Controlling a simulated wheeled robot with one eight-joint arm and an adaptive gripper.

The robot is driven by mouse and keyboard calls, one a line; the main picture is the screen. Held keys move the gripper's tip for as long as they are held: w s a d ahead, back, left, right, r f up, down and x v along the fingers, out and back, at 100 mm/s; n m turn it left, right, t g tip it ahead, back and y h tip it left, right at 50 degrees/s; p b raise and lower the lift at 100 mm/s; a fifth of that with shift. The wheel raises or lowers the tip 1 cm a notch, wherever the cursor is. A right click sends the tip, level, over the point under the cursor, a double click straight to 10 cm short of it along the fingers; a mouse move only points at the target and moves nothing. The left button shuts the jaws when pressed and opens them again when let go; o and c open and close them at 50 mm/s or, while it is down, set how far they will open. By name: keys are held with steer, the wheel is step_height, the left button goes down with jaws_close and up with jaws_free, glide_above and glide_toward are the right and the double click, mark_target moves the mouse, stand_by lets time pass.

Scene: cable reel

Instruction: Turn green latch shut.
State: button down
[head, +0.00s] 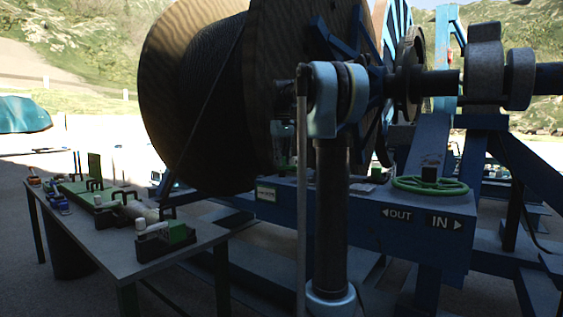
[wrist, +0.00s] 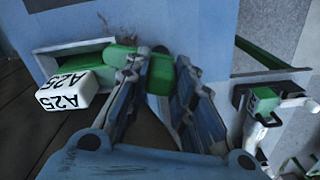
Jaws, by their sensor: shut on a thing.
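The green latch (wrist: 160,75) shows in the wrist view against a blue panel (wrist: 190,22). My gripper (wrist: 160,80) has one finger on each side of the latch's rounded green end and is shut on it. Green latch parts run left toward a pale-framed slot in the panel. A white block marked A25 (wrist: 66,91) sticks out in front of that slot, close to my left finger. In the head view my own arm stands in front of the blue frame, and the latch and my fingers cannot be made out.
In the head view, a large wooden cable reel (head: 265,80) stands above a blue frame with OUT and IN signs and a green handwheel (head: 430,186). A grey table (head: 195,247) with several fittings is at left. A green-topped fitting (wrist: 263,100) is right of my gripper.

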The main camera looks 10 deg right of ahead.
steer(key=shift+w+n, duration=0.1)
steer(key=shift+n, duration=1.8)
steer(key=c, duration=1.4)
jaws_free()
steer(key=shift+o, duration=0.2)
step_height(320, 180, up, 12)
